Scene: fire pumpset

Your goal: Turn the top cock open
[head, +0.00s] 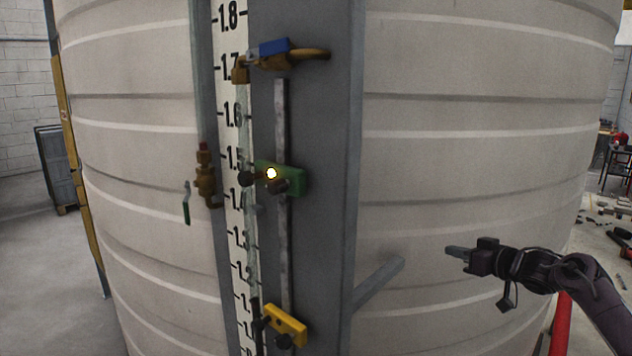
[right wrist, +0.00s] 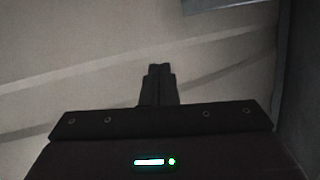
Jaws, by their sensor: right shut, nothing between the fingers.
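The top cock (head: 240,72) is a brass fitting at the upper end of the sight glass, near the 1.7 mark. A blue piece (head: 274,47) and a brass part reaching right lie beside it. My right gripper (head: 450,251) is to the lower right of the cock, well apart from it, in front of the tank wall. Its fingers are together and empty, and they also show in the right wrist view (right wrist: 159,72). The cock is not visible in the right wrist view. My left gripper is out of view.
A white level scale (head: 230,110) runs down a grey post on the tank (head: 480,120). Lower down are a green clamp with a glowing light (head: 293,179), a yellow clamp (head: 286,325) and a brass valve with a green lever (head: 206,178). A grey bracket (head: 378,284) juts right.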

